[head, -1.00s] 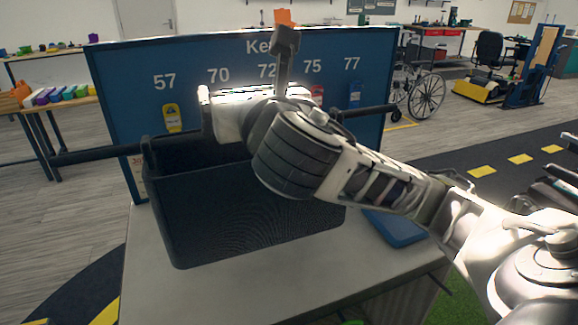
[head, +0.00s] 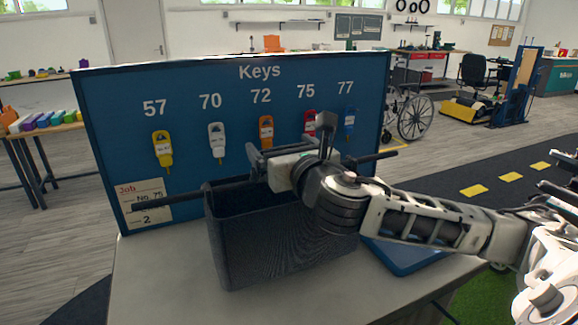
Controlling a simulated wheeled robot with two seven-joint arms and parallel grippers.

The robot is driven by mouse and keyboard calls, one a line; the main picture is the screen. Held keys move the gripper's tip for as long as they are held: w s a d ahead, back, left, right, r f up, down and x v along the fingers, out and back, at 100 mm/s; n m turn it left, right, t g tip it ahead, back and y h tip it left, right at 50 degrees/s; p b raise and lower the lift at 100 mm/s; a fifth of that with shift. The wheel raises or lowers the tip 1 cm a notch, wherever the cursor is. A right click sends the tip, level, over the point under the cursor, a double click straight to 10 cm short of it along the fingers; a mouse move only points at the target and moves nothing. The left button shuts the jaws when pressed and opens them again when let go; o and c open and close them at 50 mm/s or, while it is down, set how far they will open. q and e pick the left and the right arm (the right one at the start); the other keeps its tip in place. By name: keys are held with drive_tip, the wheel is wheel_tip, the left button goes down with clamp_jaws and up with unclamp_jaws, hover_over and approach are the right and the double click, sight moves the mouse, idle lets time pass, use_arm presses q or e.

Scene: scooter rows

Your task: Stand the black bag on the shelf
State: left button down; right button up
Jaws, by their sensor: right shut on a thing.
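The black bag (head: 275,245) is an open-topped, dark, box-shaped bag, roughly upright over the pale grey top (head: 160,280), which looks like the shelf. A long thin black bar (head: 150,199) runs across the bag's mouth and sticks out on both sides. My right gripper (head: 268,162) is at the bag's top, shut on the bag or its bar; its fingertips are partly hidden. I cannot tell whether the bag's bottom touches the top. My left gripper is not in view.
A blue key board (head: 110,130) with several hanging keys and a job card (head: 145,205) stands right behind the bag. A blue flat tray (head: 405,258) lies to the right of the bag, partly under my arm. The top is clear at left and front.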

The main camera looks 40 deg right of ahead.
drive_tip(key=shift+d+f+b, duration=0.15)
drive_tip(key=shift+f+b, duration=1.45)
drive_tip(key=shift+f, duration=0.2)
drive_tip(key=o, duration=1.3)
